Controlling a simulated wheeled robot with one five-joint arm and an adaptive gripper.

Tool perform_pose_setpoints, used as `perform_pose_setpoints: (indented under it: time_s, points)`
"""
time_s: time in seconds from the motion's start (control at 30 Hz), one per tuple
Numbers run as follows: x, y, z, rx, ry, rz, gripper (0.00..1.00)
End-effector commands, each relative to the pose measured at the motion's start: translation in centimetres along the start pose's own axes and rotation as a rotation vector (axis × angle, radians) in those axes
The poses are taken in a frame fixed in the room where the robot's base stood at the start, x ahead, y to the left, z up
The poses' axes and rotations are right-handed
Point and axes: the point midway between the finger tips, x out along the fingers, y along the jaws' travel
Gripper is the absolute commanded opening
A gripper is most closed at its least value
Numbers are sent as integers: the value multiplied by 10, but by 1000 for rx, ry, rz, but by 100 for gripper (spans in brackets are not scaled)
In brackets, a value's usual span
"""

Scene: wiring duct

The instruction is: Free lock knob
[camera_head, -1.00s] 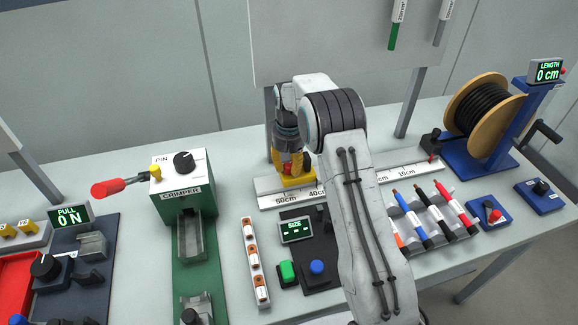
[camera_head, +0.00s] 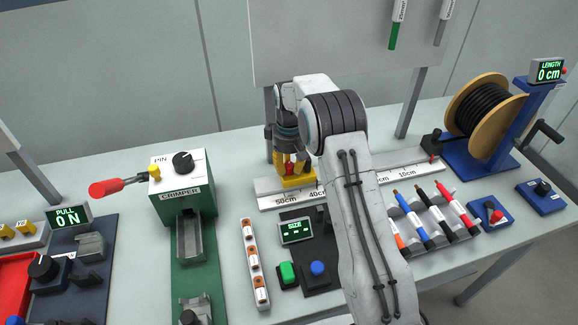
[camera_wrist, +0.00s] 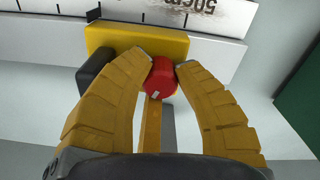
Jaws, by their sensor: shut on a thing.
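A red knob (camera_wrist: 161,78) sits on the front of a yellow slider block (camera_wrist: 120,42) in the wrist view. My gripper (camera_wrist: 163,65) has its two yellow fingers on either side of the knob, with the fingertips against it. In the head view my gripper (camera_head: 291,162) points down at the yellow block (camera_head: 297,182), which sits on the measuring rail (camera_head: 272,201) near the 50 cm mark. The knob is mostly hidden by the fingers there. A dark part (camera_wrist: 95,72) shows beside the block in the wrist view.
The green crimper (camera_head: 182,185) stands left of the rail. A size display (camera_head: 295,230) with buttons lies in front of it. A rack of markers (camera_head: 430,220) and a cable spool (camera_head: 482,108) are to the right. A board stands behind.

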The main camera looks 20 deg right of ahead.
Motion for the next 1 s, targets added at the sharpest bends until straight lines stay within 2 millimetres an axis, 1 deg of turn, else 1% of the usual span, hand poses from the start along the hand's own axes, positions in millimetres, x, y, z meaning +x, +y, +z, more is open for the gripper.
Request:
perform_pose_setpoints:
  time_s: [0.03,0.33,0.37,0.6,0.63,0.87,1.0]
  points:
    - [3,-1,2,-2,-7,-3,0]
    - [3,-1,2,-2,-8,-3,0]
    - [3,-1,2,-2,-8,-3,32]
    - [2,0,1,-1,-4,-2,53]
    - [1,0,1,-1,-4,-2,55]
    - [0,0,0,-1,-2,-1,55]
    - [-6,0,0,-1,1,0,55]
